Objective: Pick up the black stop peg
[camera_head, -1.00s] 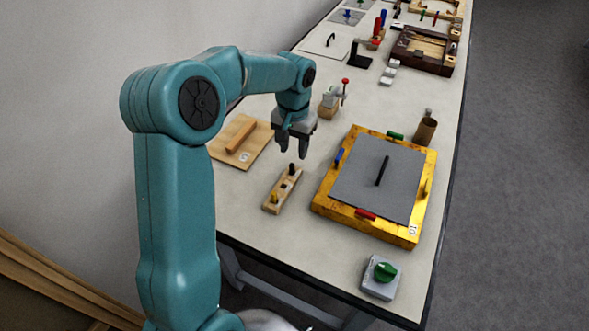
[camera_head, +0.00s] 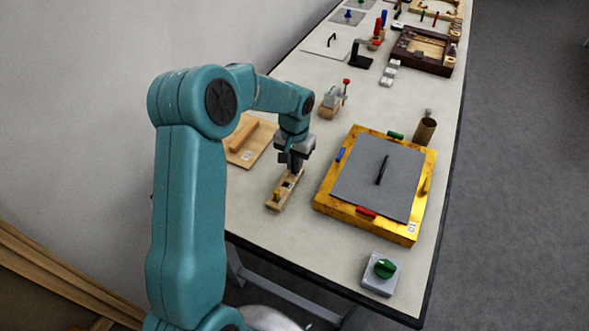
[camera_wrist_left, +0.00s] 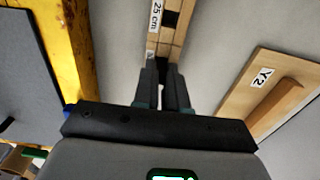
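The wooden strip (camera_head: 287,191) lies on the table left of the yellow-framed board, with a short yellow peg (camera_head: 276,196) at its near end. In the left wrist view the strip (camera_wrist_left: 164,38) carries a "25 cm" label and shows a dark square opening. My left gripper (camera_head: 293,169) points down at the strip's far end, over the black stop peg's place. Its fingers also show in the left wrist view (camera_wrist_left: 162,76), close together with a narrow gap. My right gripper is not in view.
The yellow-framed board (camera_head: 333,205) with a grey panel is right of the strip. A wooden plate with a bar (camera_head: 262,150) lies to the left. A green-knob box (camera_head: 373,283) stands near the front. Clear table lies between the strip and the front edge.

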